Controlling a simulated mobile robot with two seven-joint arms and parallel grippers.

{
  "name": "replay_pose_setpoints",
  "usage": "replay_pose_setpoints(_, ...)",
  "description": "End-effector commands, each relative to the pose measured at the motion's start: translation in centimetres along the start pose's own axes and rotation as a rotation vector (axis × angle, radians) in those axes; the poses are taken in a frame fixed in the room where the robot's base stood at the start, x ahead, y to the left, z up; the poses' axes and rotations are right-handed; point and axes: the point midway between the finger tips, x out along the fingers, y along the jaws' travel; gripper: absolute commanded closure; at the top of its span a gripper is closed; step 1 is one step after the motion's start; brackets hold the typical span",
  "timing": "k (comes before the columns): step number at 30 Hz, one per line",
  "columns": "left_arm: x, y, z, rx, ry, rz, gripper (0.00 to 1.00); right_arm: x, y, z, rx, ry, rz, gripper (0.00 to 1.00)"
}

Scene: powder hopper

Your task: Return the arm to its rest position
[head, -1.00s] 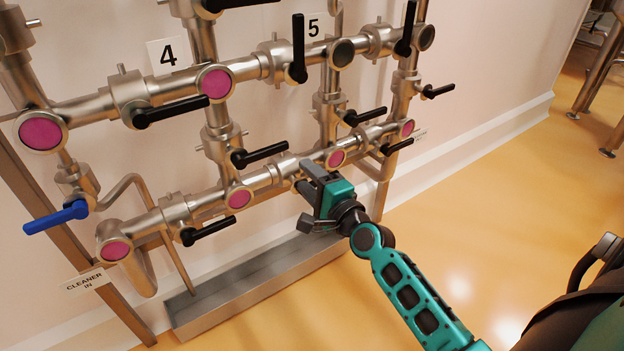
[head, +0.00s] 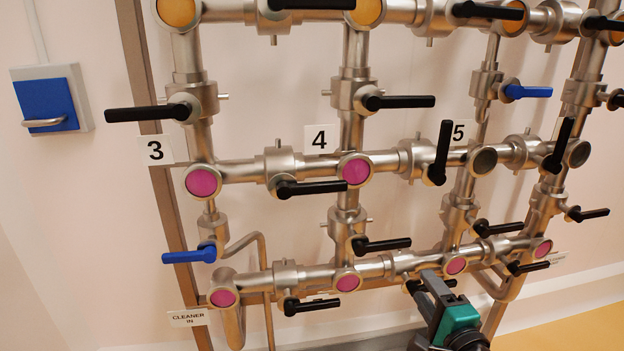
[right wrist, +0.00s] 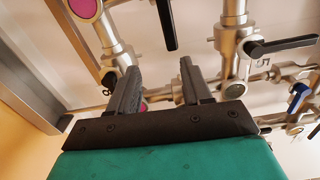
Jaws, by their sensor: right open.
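My right gripper (head: 428,290) is at the bottom of the head view, in front of the lowest pipe of a steel valve manifold (head: 316,273). It is black with a teal body, and its jaws are open. A black valve handle (head: 449,283) shows partly behind it; I cannot tell whether they touch. In the right wrist view the two dark fingers (right wrist: 158,80) stand apart, with nothing seen held between them and pipes beyond. Most of my right arm is below the head view. My left gripper is not in view.
A blue handle (head: 190,256) is at the lower left, above the "CLEANER IN" label (head: 189,318). A blue-fronted wall box (head: 48,103) hangs at the left. Open floor (head: 585,330) shows at the lower right.

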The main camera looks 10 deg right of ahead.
Motion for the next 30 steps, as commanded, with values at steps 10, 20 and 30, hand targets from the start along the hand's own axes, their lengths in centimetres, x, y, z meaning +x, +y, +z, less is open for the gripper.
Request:
replay_pose_setpoints(10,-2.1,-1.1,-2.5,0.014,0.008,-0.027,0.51,-10.7,8.4,7.8,-1.027,-0.299,0.304,0.51)
replay_pose_setpoints(20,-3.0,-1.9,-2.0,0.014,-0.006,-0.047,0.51,-18.3,11.6,11.1,-1.637,-0.574,0.361,0.51)
replay_pose_setpoints(30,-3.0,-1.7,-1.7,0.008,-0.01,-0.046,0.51,-18.4,11.8,11.1,-1.654,-0.581,0.361,0.51)
